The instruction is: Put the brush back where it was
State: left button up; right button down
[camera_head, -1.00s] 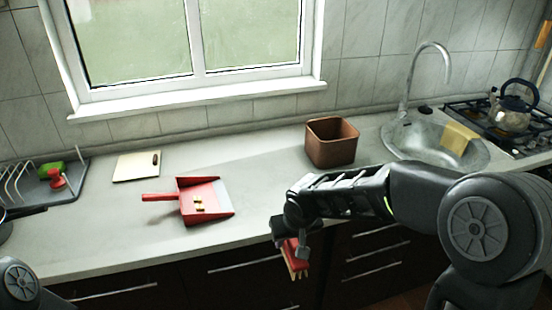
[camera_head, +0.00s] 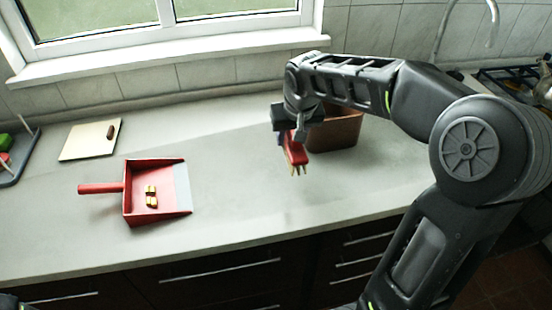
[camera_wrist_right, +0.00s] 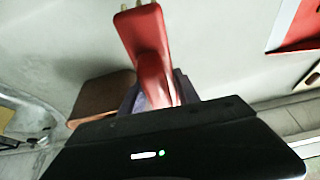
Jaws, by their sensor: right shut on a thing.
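The red brush (camera_head: 295,152) with pale bristles hangs from my right gripper (camera_head: 292,135), bristles pointing down. My right gripper is shut on it and holds it above the counter, in front of the brown bin. In the right wrist view the brush (camera_wrist_right: 150,50) extends out from the jaws, its bristle tips at the top edge. My left gripper is out of view.
The brown bin (camera_head: 338,132) stands behind my right gripper, partly hidden; it also shows in the right wrist view (camera_wrist_right: 98,95). A cutting board (camera_head: 88,142) with a small brown item lies at the back left. Counter between dustpan and bin is clear. The sink is mostly hidden by my right arm.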

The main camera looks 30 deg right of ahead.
jog(key=shift+w+r, duration=0.1)
jog(key=shift+r, duration=0.05)
jog(key=shift+s+a, duration=0.25)
jog(key=shift+s, duration=0.05)
jog(key=shift+w+d+f, duration=0.1)
jog(key=shift+f, duration=0.2)
notch_tip(320, 180, down, 6)
jog(key=shift+r, duration=0.1)
jog(key=shift+f+p, duration=0.35)
jog(key=shift+f, duration=1.55)
